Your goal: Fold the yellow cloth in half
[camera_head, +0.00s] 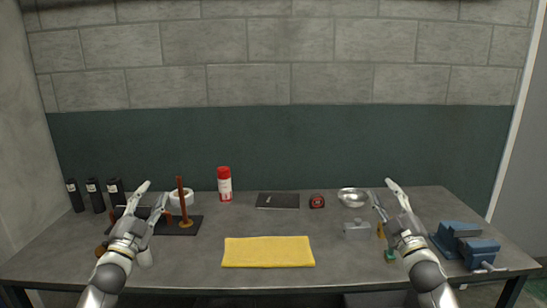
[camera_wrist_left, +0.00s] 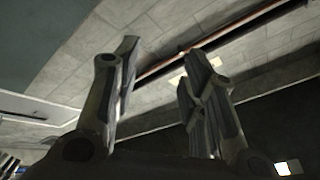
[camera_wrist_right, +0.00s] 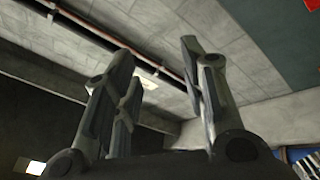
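The yellow cloth (camera_head: 268,252) lies flat on the grey table as a wide rectangle near the middle front edge. My left gripper (camera_head: 150,200) is raised to the left of the cloth, open and empty, its fingers pointing up and away. It also shows open in the left wrist view (camera_wrist_left: 160,85). My right gripper (camera_head: 382,194) is raised to the right of the cloth, open and empty. It also shows open in the right wrist view (camera_wrist_right: 158,75). Neither gripper touches the cloth. Both wrist views show only wall and ceiling beyond the fingers.
A red-and-white can (camera_head: 224,186), a black flat item (camera_head: 278,201), a red tape measure (camera_head: 317,201) and a metal bowl (camera_head: 352,197) stand behind the cloth. A blue vise (camera_head: 468,246) is at right. Black cylinders (camera_head: 95,195) are at left. The table around the cloth is clear.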

